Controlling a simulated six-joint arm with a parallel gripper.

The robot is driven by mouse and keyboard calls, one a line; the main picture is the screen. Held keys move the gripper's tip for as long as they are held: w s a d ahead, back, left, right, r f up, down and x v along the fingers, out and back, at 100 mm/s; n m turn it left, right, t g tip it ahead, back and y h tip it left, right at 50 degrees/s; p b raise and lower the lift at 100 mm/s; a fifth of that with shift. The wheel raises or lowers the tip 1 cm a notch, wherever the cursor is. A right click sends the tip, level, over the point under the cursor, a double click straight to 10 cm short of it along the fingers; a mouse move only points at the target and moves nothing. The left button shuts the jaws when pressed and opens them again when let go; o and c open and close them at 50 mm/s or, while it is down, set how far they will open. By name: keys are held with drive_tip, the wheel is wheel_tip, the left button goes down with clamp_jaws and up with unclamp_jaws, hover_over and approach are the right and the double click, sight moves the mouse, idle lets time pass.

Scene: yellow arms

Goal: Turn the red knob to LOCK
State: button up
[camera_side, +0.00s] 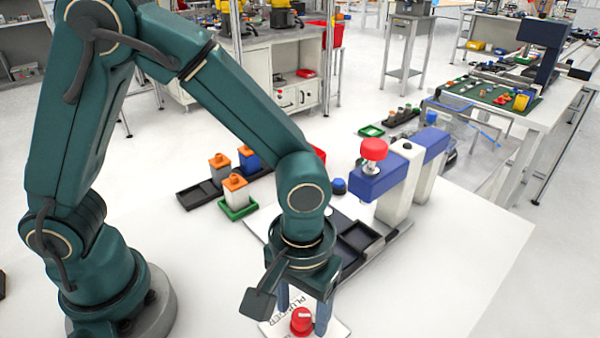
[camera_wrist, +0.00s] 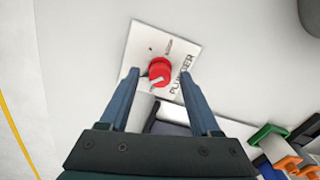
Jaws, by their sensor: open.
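The red knob (camera_side: 301,321) sits on a white label plate (camera_side: 277,328) on the table, near the bottom of the side view. In the wrist view the knob (camera_wrist: 160,71) shows a pale pointer mark on its face, and the plate (camera_wrist: 146,42) carries the word PLUNGER along one edge. I cannot read a LOCK mark. My gripper (camera_wrist: 158,78) is open, with one blue finger on each side of the knob and a visible gap to it on both sides. In the side view my gripper (camera_side: 304,310) points down over the plate, fingers around the knob.
A blue and white press with a red top (camera_side: 374,149) stands behind my gripper. Black trays (camera_side: 358,238) lie below it. Orange-topped blocks (camera_side: 235,188) and a green tray (camera_side: 238,211) stand to the left. The table's right side is clear.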

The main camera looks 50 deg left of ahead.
clamp_jaws()
drive_tip(key=shift+m, duration=0.4)
drive_tip(key=m, duration=0.3)
drive_tip(key=shift+m, duration=0.3)
drive_tip(key=m, duration=0.4)
drive_tip(key=shift+m, duration=0.3)
drive_tip(key=m, duration=0.4)
drive_tip(key=shift+m, duration=0.3)
drive_tip(key=m, duration=0.4)
drive_tip(key=shift+m, duration=0.3)
